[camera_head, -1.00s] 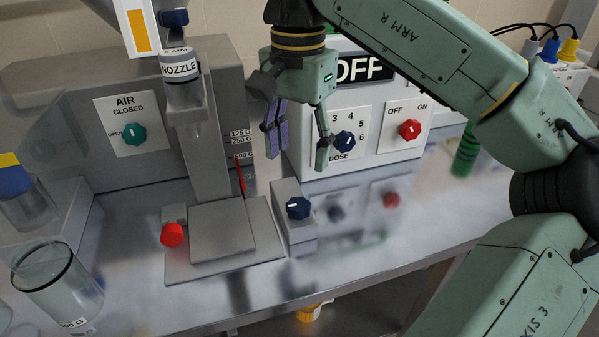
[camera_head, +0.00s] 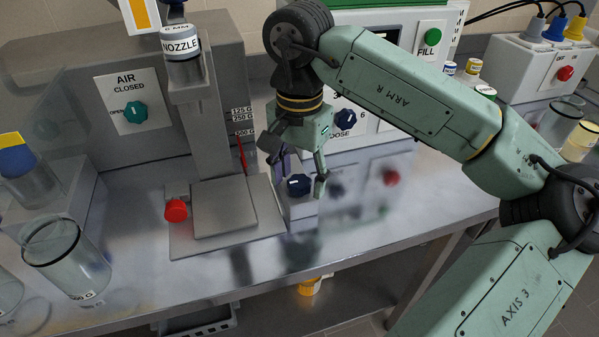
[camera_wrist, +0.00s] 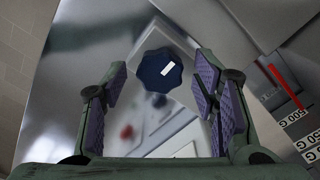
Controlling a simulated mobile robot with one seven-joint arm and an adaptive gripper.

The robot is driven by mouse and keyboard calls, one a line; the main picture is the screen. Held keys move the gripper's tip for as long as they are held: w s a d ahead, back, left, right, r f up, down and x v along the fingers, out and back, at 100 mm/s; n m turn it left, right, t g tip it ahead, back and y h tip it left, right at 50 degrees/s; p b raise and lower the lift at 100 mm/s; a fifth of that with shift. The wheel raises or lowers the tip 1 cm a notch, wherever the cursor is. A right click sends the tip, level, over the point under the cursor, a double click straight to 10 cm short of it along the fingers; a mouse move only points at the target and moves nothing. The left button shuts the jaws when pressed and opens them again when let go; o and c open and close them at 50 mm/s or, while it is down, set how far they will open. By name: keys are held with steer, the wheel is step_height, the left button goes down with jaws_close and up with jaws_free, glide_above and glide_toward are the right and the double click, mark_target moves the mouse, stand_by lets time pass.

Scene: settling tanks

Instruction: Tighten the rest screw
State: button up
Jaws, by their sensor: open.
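A dark blue lobed knob (camera_head: 299,185) with a white mark sits on a small grey block beside the grey rest plate (camera_head: 222,208); I take it for the rest screw. My gripper (camera_head: 302,178) points down at it, fingers open, one to each side in the head view. In the wrist view the knob (camera_wrist: 159,70) lies ahead of and between the purple-padded fingertips, with clear gaps and no contact seen. Whether the tips reach down to its sides cannot be told. A red knob (camera_head: 176,210) is at the plate's left side.
The nozzle column (camera_head: 207,120) with its gram scale stands left of my gripper. The panel with the dose knob (camera_head: 345,119) is close behind. Glass beakers (camera_head: 66,257) stand at the left. The bench front on the right is clear.

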steer(key=c, duration=1.2)
steer(key=shift+o, duration=0.2)
